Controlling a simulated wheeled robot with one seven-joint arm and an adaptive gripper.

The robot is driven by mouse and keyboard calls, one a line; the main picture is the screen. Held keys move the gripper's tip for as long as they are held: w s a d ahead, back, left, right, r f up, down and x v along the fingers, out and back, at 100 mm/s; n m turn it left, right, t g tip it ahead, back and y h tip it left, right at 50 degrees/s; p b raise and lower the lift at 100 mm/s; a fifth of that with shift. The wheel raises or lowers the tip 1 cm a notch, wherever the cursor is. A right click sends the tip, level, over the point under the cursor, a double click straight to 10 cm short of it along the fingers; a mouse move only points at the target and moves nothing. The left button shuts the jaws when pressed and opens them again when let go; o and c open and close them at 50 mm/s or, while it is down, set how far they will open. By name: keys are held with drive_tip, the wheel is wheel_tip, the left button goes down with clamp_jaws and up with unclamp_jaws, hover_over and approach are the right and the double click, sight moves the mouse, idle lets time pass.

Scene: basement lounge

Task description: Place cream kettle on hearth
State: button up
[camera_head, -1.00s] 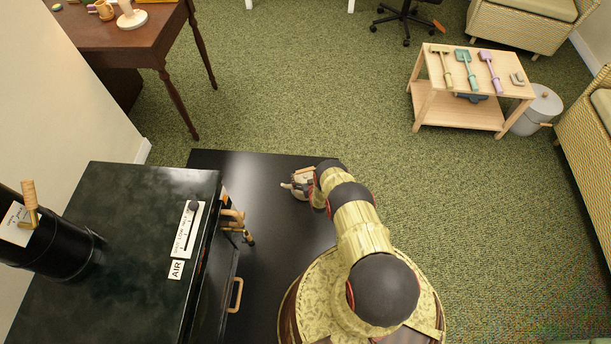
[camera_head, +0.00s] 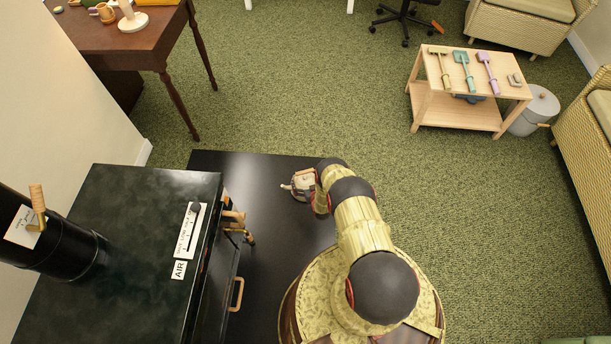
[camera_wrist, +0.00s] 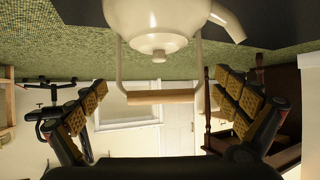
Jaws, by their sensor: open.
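The cream kettle (camera_head: 298,184) is at the far part of the black hearth slab (camera_head: 265,215), its spout pointing left in the head view. It appears to rest on the slab, though its base is hidden. In the wrist view the kettle (camera_wrist: 160,18) appears upside down at the top, with its lid knob, spout and wooden handle grip visible. My gripper (camera_wrist: 160,94) is open. Its fingers stand apart on both sides of the handle, with clear gaps to the wooden grip. In the head view my gripper (camera_head: 308,183) is at the kettle, partly hidden by my arm.
A dark stove (camera_head: 130,230) with a black flue and wooden-handled fittings stands left of the slab. A brown desk (camera_head: 140,45) is at the back left. A light wood table (camera_head: 430,90) with tools and a grey bin (camera_head: 540,108) stand right. Green carpet is clear between.

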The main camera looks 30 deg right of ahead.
drive_tip(key=p+v, duration=0.2)
drive_tip(key=v, duration=0.5)
drive_tip(key=w+d+r+g, duration=0.1)
drive_tip(key=w+r, duration=0.9)
drive_tip(key=r, duration=0.4)
drive_tip(key=w+d+r, duration=0.1)
drive_tip(key=w+r, duration=0.9)
drive_tip(key=r, duration=0.3)
drive_tip(key=s+a+r+n+g+y, duration=0.1)
drive_tip(key=a+r, duration=0.2)
drive_tip(key=r, duration=1.3)
drive_tip(key=a+r+g, duration=0.1)
drive_tip(key=a+r, duration=0.2)
drive_tip(key=r, duration=1.3)
drive_tip(key=s+a+r+g, duration=0.1)
drive_tip(key=s+a+r, duration=0.3)
drive_tip(key=s+r, duration=0.65)
drive_tip(key=s+a+r, duration=0.4)
drive_tip(key=s+r, duration=0.5)
drive_tip(key=r, duration=0.3)
drive_tip(key=s+a+r+g, duration=0.1)
drive_tip(key=s+a+r, duration=0.1)
drive_tip(key=s, duration=1.2)
drive_tip(key=s+a+r+n+g+y, duration=0.1)
drive_tip(key=s+a, duration=0.3)
drive_tip(key=s, duration=1.1)
drive_tip(key=shift+s+a+r+y, duration=0.2)
drive_tip(key=shift+s+r+y, duration=0.15)
drive_tip(key=shift+r, duration=0.25)
